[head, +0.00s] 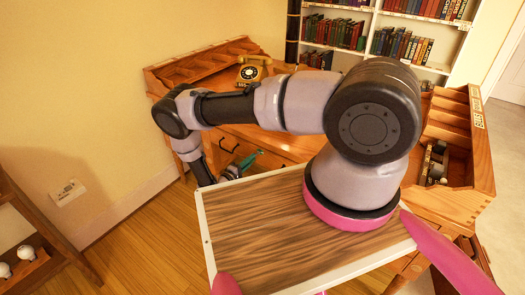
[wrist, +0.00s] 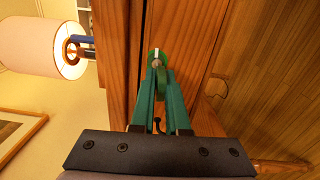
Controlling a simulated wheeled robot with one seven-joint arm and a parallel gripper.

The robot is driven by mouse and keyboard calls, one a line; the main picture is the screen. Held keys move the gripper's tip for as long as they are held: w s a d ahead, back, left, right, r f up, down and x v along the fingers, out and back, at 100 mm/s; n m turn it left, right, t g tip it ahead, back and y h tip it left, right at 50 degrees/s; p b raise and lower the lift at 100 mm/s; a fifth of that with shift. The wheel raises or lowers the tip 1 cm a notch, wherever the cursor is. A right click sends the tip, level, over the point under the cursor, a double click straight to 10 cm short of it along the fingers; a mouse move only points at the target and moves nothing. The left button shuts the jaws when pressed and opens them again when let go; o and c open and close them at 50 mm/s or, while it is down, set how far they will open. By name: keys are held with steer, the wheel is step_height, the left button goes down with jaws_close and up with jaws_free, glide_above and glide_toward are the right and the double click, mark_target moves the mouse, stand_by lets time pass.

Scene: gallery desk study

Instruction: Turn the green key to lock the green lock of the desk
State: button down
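The wooden desk (head: 275,140) stands ahead of me, and its wood front fills much of the wrist view (wrist: 190,30). The green lock (wrist: 153,54) is on that front, with a pale upright mark at its middle. My gripper (wrist: 158,70) has teal fingers that come together at the lock. The green key (wrist: 162,84) is between the fingers, and they appear shut on it. The fingers hide part of the key and lock. In the head view my gripper (head: 246,160) is at the desk front, small and partly behind my arm; key and lock cannot be made out there.
A gold telephone (head: 252,70) stands on the desk top. A bookcase (head: 375,15) is behind, and a wooden rack with white bulbs (head: 27,253) is at the left. A lamp (wrist: 55,45) and a picture frame (wrist: 18,135) show in the wrist view. Floor at left is clear.

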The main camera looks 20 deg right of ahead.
steer(key=shift+s+d+r, duration=0.2)
steer(key=shift+s+r, duration=0.1)
steer(key=shift+r, duration=0.1)
stand_by(1.4)
steer(key=shift+w, duration=0.1)
steer(key=n, duration=0.3)
stand_by(0.4)
steer(key=shift+n, duration=1.5)
